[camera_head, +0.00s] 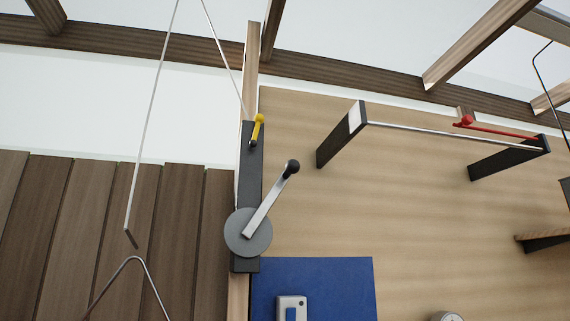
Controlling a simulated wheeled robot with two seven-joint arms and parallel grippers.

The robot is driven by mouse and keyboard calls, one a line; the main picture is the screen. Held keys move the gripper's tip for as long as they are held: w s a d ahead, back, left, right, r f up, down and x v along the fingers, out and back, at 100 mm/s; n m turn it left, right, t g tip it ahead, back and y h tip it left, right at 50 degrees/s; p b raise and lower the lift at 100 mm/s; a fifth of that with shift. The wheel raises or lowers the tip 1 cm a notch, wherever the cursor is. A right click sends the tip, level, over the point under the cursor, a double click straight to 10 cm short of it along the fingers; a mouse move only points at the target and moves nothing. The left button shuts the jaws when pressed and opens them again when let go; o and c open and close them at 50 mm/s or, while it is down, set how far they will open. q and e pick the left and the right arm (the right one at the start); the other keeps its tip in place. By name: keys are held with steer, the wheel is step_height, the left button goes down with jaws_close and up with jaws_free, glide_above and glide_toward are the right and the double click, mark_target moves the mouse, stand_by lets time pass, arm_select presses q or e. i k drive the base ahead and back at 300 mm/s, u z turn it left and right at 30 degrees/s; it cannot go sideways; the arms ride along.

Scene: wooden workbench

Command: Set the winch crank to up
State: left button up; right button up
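The winch crank (268,208) is a flat silver arm on a grey disc (242,241). It ends in a black knob (291,168). The crank points up and to the right from the disc in the picture. The disc sits at the lower part of a dark upright plate (250,180). A small yellow lever (258,128) with a dark lower end is at the top of that plate, tilted slightly right. Neither of my grippers is in view, and nothing touches the crank.
A silver rod (440,134) runs between two dark brackets at the right, with a red-knobbed red lever (466,121) near it. A blue panel (345,285) with a white switch box (292,303) lies below right of the crank. Thin wires (146,130) hang at the left.

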mark_target(292, 166)
steer(key=k, duration=0.75)
steer(key=z, duration=0.85)
steer(key=i, duration=0.95)
steer(key=u, duration=0.25)
